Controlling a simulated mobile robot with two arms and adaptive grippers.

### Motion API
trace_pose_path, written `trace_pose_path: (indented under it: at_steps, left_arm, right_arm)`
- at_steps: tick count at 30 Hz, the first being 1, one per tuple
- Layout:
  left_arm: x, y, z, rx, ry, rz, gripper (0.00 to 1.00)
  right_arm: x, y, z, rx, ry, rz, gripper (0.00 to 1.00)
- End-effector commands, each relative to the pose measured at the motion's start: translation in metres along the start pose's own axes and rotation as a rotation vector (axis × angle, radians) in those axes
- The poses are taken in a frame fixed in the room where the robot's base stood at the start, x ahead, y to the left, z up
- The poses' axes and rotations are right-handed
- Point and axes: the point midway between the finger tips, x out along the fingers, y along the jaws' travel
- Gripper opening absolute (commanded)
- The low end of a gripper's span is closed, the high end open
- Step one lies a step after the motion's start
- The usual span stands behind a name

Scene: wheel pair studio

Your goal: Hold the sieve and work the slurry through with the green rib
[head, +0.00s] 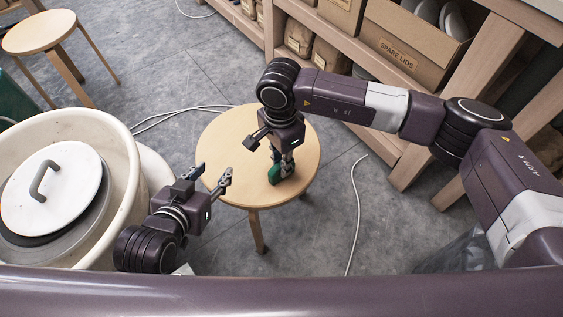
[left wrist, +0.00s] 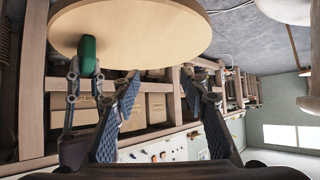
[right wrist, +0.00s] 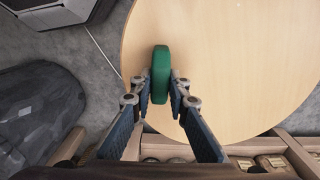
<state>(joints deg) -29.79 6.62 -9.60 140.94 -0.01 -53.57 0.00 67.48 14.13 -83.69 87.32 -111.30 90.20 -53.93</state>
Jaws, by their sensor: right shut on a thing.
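The green rib (head: 275,173) is at the round wooden stool top (head: 222,142). My right gripper (head: 286,168) is shut on it from above; the right wrist view shows the rib (right wrist: 160,75) between the fingertips. I cannot tell whether the rib still touches the stool. My left gripper (head: 211,177) is open and empty beside the stool's near left edge. The left wrist view shows its spread fingers (left wrist: 166,90), with the rib (left wrist: 88,57) beyond. I see no sieve and no slurry.
A wheel basin (head: 125,165) with a white disc (head: 50,190) and grey handle stands at the left. Another stool (head: 38,33) is at the back left. Shelving with a spare lids box (head: 398,50) lines the back right. White cables (head: 355,210) cross the floor.

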Motion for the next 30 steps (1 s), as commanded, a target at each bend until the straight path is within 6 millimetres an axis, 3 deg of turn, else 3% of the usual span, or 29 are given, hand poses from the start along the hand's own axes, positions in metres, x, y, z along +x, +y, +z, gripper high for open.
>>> trace_pose_path:
  at_steps: [8,30]
  left_arm:
    - [-0.002,0.0,0.005,0.0,-0.026,0.0,0.4]
    - [-0.021,-0.008,0.065,-0.005,-0.281,-0.016,0.4]
  right_arm:
    - [-0.004,0.0,0.0,0.0,0.0,0.0,0.0]
    - [-0.026,0.0,0.0,0.0,0.0,-0.001,0.0]
